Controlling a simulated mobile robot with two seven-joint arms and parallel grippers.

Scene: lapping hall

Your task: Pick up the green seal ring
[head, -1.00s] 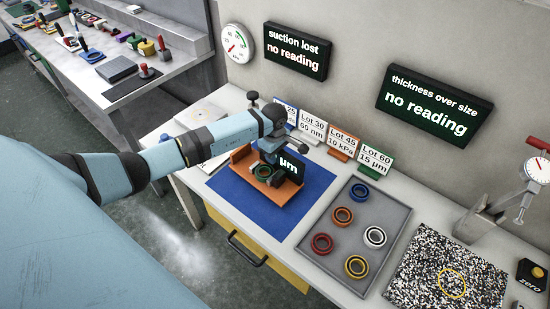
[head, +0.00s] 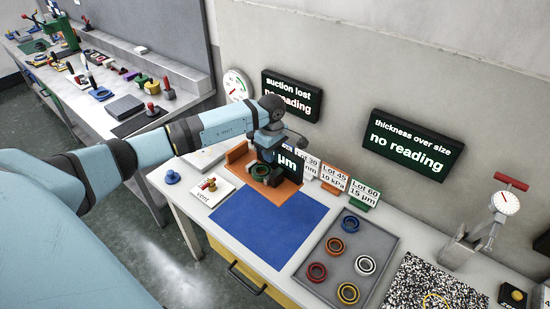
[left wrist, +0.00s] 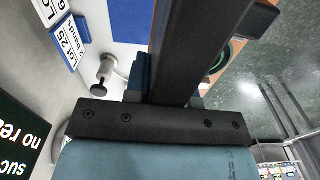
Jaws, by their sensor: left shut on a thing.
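The green seal ring (head: 261,171) sits at the orange stand (head: 283,191), in front of its black panel marked "µm" (head: 287,162). My left gripper (head: 269,139) is over the stand and shut on the black panel. The panel runs as a dark bar (left wrist: 182,50) up from between my fingers in the left wrist view. Part of the green ring (left wrist: 236,48) shows beside the bar there. The stand is behind the blue mat (head: 265,230); I cannot tell whether it touches the bench. My right gripper is not in view.
The blue mat is bare. A grey tray (head: 385,243) with several coloured rings lies to its right, with lot cards (head: 333,178) behind. A "vent" plate with a red valve (head: 209,187) and a blue knob (head: 173,177) are at left. A dial gauge (head: 503,203) stands at right.

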